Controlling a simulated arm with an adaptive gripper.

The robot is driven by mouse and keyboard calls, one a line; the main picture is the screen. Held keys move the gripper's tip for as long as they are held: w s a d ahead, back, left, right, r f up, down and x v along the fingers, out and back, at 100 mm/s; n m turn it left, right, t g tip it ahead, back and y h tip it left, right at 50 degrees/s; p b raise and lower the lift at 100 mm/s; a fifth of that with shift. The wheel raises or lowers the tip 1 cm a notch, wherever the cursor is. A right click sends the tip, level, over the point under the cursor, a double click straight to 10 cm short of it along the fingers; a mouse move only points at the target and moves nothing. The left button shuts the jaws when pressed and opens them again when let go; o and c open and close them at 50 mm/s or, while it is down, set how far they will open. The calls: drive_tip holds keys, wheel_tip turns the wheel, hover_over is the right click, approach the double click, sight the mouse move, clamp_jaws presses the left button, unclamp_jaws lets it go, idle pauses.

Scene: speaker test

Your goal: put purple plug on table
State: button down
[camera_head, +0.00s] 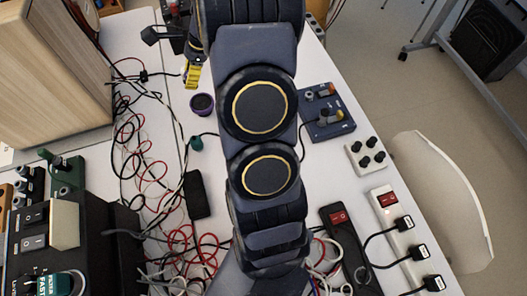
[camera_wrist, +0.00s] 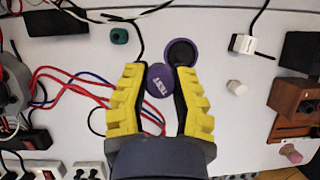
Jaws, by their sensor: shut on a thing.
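The purple plug (camera_wrist: 160,82) has a round purple face with pale lettering. In the wrist view it sits between the yellow fingers of my gripper (camera_wrist: 161,68), which is shut on it. In the head view my gripper (camera_head: 193,76) is over the far part of the white table (camera_head: 160,60), partly hidden by my arm; I cannot make out the plug there. A purple round piece with a dark centre (camera_wrist: 183,52) lies just beyond the plug in the wrist view. It also shows in the head view (camera_head: 202,104), near the fingertips.
A teal piece (camera_wrist: 119,36), a white cylinder (camera_wrist: 236,88) and a white plug (camera_wrist: 243,44) are around the gripper. Tangled cables (camera_head: 140,150) cover the table's left side. A blue box with knobs (camera_head: 327,112) and power strips (camera_head: 400,235) stand right.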

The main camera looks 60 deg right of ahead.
drive_tip(key=s+d+f+m+h, duration=0.25)
drive_tip(key=s+d+m, duration=0.35)
drive_tip(key=s+d, duration=0.35)
drive_tip(key=shift+t+y, duration=0.25)
drive_tip(key=shift+t, duration=0.25)
drive_tip(key=w+d+f, duration=0.2)
drive_tip(key=d+f, duration=0.1)
drive_tip(key=w+d+f, duration=0.2)
drive_tip(key=d+f, duration=0.2)
drive_tip(key=w+d+f, duration=0.3)
drive_tip(key=d, duration=0.1)
drive_tip(key=shift+w+d+f, duration=0.1)
drive_tip(key=shift+f, duration=1.6)
drive_tip(key=shift+f, duration=0.2)
drive_tip(key=c, duration=1)
unclamp_jaws()
drive_tip(key=shift+o, duration=0.2)
drive_tip(key=shift+r, duration=0.15)
drive_tip(key=v, duration=1.2)
